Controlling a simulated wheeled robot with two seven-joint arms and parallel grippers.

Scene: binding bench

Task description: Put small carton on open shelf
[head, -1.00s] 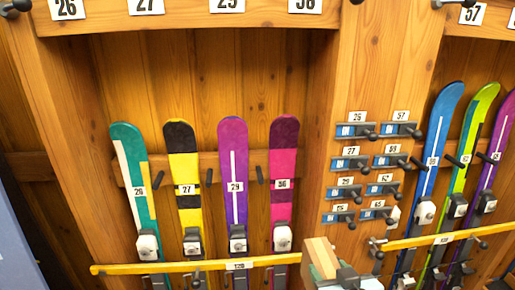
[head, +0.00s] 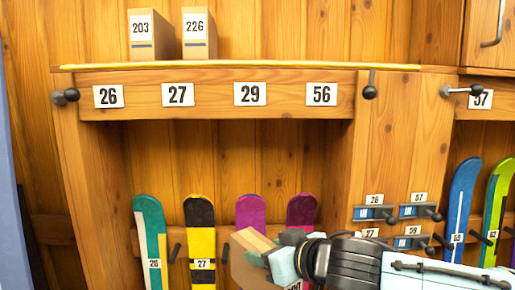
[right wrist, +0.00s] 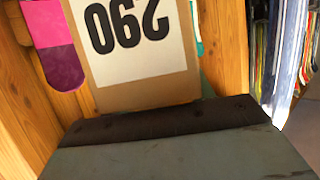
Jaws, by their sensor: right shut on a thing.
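The small carton (head: 248,245) is a brown box held in my right gripper (head: 270,250), in front of the skis in the lower middle of the head view. In the right wrist view the carton (right wrist: 150,93) shows a white label reading 290, upside down, beyond the dark gripper edge. My right gripper is shut on it. The open shelf (head: 310,67) runs across the top with a yellow front edge, well above the carton. My left gripper is out of view.
Cartons 203 (head: 150,38) and 226 (head: 198,35) stand on the shelf's left part; the shelf right of them is clear. Dark knobs (head: 370,92) stick out near the shelf's right end. Several skis (head: 201,235) stand below, with small labelled blocks (head: 374,213) on the right post.

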